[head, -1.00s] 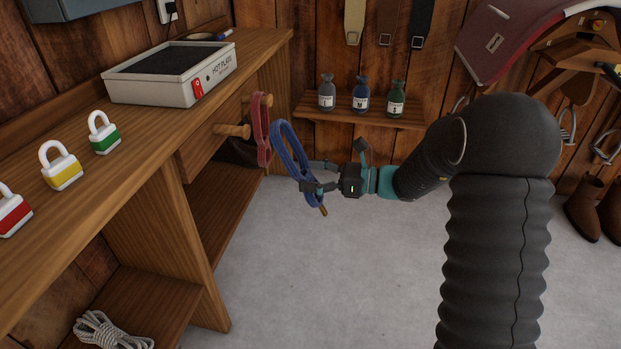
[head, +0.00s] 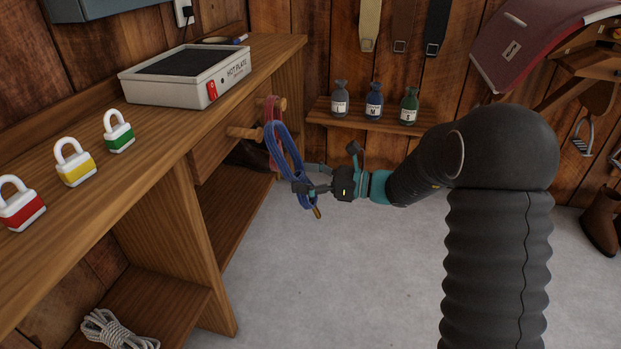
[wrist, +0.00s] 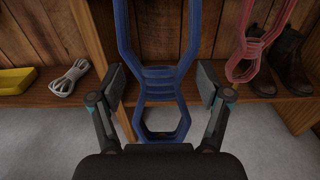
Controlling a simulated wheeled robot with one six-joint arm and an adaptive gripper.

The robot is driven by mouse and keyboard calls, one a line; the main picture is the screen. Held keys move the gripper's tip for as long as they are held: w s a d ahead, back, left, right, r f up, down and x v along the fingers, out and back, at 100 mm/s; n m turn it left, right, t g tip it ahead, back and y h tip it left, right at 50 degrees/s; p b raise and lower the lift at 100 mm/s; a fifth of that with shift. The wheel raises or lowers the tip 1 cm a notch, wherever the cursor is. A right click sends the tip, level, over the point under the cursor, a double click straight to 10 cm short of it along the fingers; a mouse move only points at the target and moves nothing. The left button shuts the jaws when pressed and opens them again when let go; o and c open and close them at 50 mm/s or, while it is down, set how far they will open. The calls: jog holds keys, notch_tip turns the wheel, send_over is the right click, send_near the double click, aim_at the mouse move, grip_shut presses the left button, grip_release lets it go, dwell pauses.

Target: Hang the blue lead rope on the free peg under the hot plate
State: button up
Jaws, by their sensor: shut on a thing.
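The blue lead rope (head: 290,158) hangs as a long coiled loop in my gripper (head: 308,180). In the wrist view my gripper (wrist: 161,88) is shut on the bound middle of the blue rope (wrist: 160,78). The hot plate (head: 188,73) sits on the wooden bench. Below it, the near peg (head: 244,133) is bare and sticks out from the bench front. The blue rope's upper loop is just right of this peg in the picture, apart from it. A red rope (head: 270,110) hangs at the far peg (head: 284,103), partly behind the blue one.
Padlocks in red, yellow (head: 75,165) and green stand on the bench (head: 150,180). A pale rope (head: 118,330) lies on the lower shelf. Bottles (head: 373,100) stand on a back shelf. Boots show behind the red rope in the wrist view. The floor (head: 370,270) is clear.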

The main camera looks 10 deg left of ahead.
jog(key=shift+w+a+f+b, duration=0.1)
jog(key=shift+a+b, duration=0.05)
jog(key=shift+a, duration=1.05)
jog(key=shift+w+a+f+b, duration=0.1)
jog(key=shift+a+b, duration=0.05)
jog(key=shift+a, duration=1)
jog(key=shift+a+f, duration=0.45)
jog(key=shift+a, duration=0.2)
jog(key=shift+f, duration=0.15)
